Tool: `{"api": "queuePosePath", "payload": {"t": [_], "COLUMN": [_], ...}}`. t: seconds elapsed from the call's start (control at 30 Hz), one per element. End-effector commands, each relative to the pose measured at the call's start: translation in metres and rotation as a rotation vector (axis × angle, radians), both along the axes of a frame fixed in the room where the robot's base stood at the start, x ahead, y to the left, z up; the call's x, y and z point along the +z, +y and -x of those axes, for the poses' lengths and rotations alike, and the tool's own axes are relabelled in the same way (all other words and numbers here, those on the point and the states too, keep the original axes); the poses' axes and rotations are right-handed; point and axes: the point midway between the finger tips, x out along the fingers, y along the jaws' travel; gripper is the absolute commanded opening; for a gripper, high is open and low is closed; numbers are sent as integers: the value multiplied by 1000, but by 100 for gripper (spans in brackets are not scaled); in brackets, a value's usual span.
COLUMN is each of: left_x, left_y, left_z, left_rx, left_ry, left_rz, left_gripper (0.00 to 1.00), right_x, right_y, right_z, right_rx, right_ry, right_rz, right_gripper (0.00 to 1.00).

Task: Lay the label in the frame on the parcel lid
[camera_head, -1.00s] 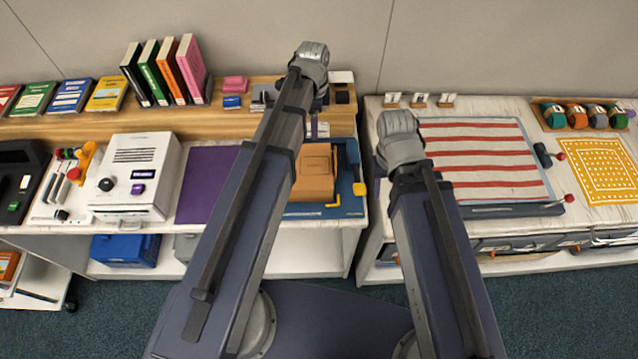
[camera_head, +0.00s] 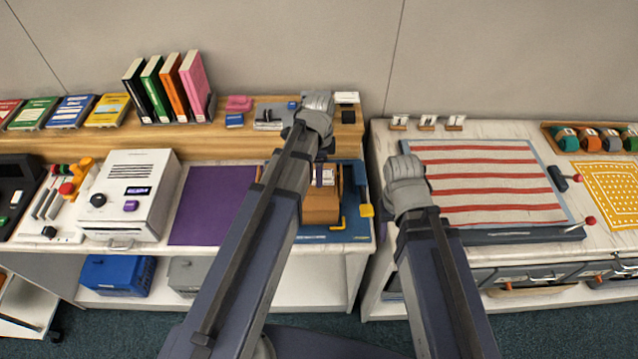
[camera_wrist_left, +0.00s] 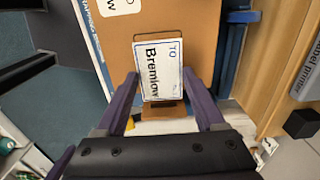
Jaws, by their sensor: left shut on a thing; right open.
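The brown parcel (camera_head: 321,211) sits on a blue base (camera_head: 345,235) on the left bench; its lid (camera_wrist_left: 185,20) fills much of the left wrist view. My left gripper (camera_wrist_left: 160,76) is shut on the white label (camera_wrist_left: 160,66), which reads "TO Bremlow". The label (camera_head: 326,174) is over the parcel's lid. A dark frame outline shows just beyond the label's top edge; the rest of it is covered. Whether the label touches the lid I cannot tell. My right arm's wrist shows between the benches, but its jaws are hidden.
A purple mat (camera_head: 212,205) and a white machine (camera_head: 130,195) lie left of the parcel. A label printer (camera_wrist_left: 302,80) stands beside it in the wrist view. Books (camera_head: 168,88) stand on the back shelf. A red-striped cloth (camera_head: 485,185) covers part of the right bench.

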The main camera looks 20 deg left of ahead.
Motion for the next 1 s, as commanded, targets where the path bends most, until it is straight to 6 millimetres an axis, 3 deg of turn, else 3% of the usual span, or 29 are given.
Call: {"api": "queuePosePath", "payload": {"t": [0.17,0.43,0.87,0.9,1.0], "left_x": [-7,-38,-41,-40,-39], "left_y": [0,0,0,0,0], "left_z": [0,0,0,0,0], "left_rx": [0,0,0,0,0], "left_ry": [0,0,0,0,0], "left_rz": [0,0,0,0,0], "left_gripper": [19,19,19,73,84], "right_x": [-7,-38,-41,-40,-39], "right_y": [0,0,0,0,0], "right_z": [0,0,0,0,0], "right_rx": [0,-1,0,0,0], "right_ry": [0,0,0,0,0], "right_rz": [0,0,0,0,0], "right_gripper": [50,50,50,50,50]}}
